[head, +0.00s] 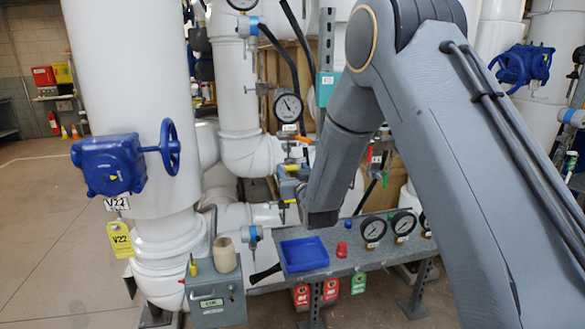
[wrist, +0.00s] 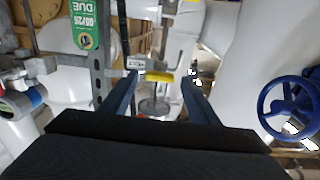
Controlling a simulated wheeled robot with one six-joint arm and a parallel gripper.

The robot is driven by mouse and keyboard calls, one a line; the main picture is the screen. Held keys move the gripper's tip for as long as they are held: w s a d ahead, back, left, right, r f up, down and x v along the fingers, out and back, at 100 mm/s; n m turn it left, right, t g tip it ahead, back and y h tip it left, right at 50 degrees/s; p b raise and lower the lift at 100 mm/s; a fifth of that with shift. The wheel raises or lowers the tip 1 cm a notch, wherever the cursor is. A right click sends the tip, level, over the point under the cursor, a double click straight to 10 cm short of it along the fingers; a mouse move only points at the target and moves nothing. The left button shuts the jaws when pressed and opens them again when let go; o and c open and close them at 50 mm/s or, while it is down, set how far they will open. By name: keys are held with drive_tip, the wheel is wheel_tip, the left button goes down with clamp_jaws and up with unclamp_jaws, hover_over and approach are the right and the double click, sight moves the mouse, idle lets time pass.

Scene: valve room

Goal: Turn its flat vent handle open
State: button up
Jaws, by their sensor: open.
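A small flat yellow handle (wrist: 158,77) shows in the wrist view on a pipe fitting, between the tips of my gripper (wrist: 160,82). The two fingers stand apart, one on each side of it, and I cannot tell whether either touches it. A round grey disc (wrist: 154,107) sits close by the handle.
A blue valve with a handwheel (head: 169,147) and yellow V22 tag (head: 120,240) is at left; its wheel shows in the wrist view (wrist: 289,108). A pressure gauge (head: 288,107) hangs above. The bench holds a blue tray (head: 304,254), red cap (head: 342,249) and gauges (head: 373,228).

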drive_tip(key=shift+w+a, duration=0.1)
drive_tip(key=shift+w, duration=0.25)
drive_tip(key=c, duration=1)
drive_tip(key=shift+c, duration=0.2)
